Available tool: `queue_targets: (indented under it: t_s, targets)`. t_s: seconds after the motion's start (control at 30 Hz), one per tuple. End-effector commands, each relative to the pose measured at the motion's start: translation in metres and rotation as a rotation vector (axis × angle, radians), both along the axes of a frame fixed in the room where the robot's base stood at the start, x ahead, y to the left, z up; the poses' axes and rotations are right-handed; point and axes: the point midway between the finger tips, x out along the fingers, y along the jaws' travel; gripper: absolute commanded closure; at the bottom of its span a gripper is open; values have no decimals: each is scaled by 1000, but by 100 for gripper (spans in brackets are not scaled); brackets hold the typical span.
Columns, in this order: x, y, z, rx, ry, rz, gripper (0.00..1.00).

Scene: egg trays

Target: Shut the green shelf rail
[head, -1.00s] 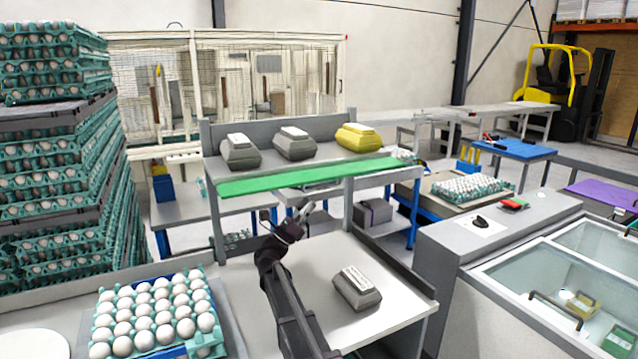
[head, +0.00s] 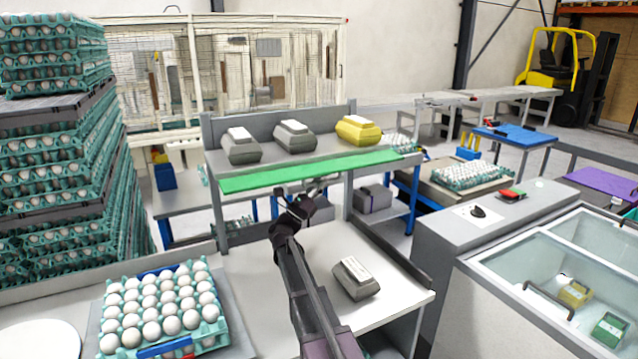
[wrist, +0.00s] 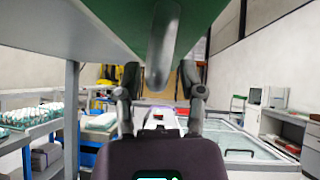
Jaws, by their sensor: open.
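The green shelf rail (head: 310,172) runs along the front edge of the grey shelf (head: 282,128) and sticks outward as a flat, slightly sloping board. My gripper (head: 318,187) is just below the rail's front edge, right of its middle. In the wrist view the green rail (wrist: 108,14) passes overhead. A grey rounded bar (wrist: 163,48) hangs down in front of the camera, between my open gripper's (wrist: 160,78) two fingers. The fingers are apart and hold nothing. I cannot tell whether they touch the bar.
Two grey egg boxes (head: 241,146) (head: 295,142) and a yellow one (head: 358,131) stand on the shelf. A grey box (head: 356,279) lies on the white worktop (head: 395,297) below. An egg tray (head: 150,332) is at front left. The shelf's right post (head: 348,205) stands right of my gripper.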

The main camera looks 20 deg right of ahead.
Motion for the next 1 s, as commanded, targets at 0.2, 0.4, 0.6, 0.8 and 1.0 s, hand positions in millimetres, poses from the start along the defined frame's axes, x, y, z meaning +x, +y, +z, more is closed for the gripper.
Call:
queue_targets:
  t_s: [0.2, 0.4, 0.6, 0.8, 1.0]
  targets:
    - [0, 0, 0, 0, 0, 0, 96]
    - [0, 0, 0, 0, 0, 0, 100]
    - [0, 2, 1, 0, 7, 1, 100]
    - [0, 7, 3, -2, 32, 8, 100]
    - [0, 17, 6, -6, 75, 20, 100]
